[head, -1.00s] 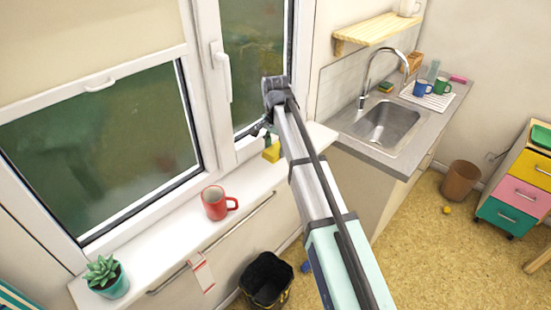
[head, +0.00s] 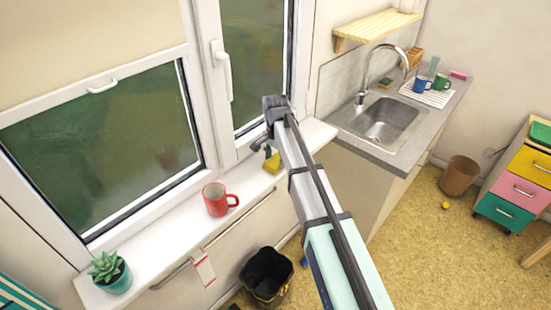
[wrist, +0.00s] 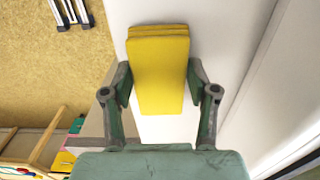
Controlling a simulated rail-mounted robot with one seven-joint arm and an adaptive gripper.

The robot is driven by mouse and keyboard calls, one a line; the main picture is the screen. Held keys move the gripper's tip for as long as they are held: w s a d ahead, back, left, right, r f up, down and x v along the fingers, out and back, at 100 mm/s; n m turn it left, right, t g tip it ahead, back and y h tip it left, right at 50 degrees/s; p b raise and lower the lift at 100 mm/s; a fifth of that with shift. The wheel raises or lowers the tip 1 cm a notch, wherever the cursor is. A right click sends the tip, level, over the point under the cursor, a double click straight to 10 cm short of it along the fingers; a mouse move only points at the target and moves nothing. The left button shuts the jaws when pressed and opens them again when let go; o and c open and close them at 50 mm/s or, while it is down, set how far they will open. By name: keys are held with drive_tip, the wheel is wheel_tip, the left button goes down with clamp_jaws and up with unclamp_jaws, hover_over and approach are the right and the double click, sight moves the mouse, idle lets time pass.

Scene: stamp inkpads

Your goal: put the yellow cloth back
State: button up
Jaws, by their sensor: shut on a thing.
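The yellow cloth (head: 272,164) is folded into a flat pad and hangs at the right end of the white windowsill (head: 180,226), by the window. My gripper (head: 267,148) is above it, partly hidden by my arm. In the wrist view the cloth (wrist: 160,50) stands between the two green fingers of my gripper (wrist: 159,82), which are shut on its sides. White sill surface (wrist: 225,35) lies behind the cloth. I cannot tell whether the cloth touches the sill.
A red mug (head: 215,200) and a potted succulent (head: 111,276) stand on the sill to the left. A rail with a hanging red-and-white cloth (head: 202,268) runs below. A black bucket (head: 266,274) is on the floor. The sill between mug and gripper is clear.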

sight(275, 160)
drive_tip(key=o, duration=1)
wheel_tip(275, 160, up, 12)
drive_tip(key=b, duration=0.3)
drive_tip(key=shift+r, duration=0.1)
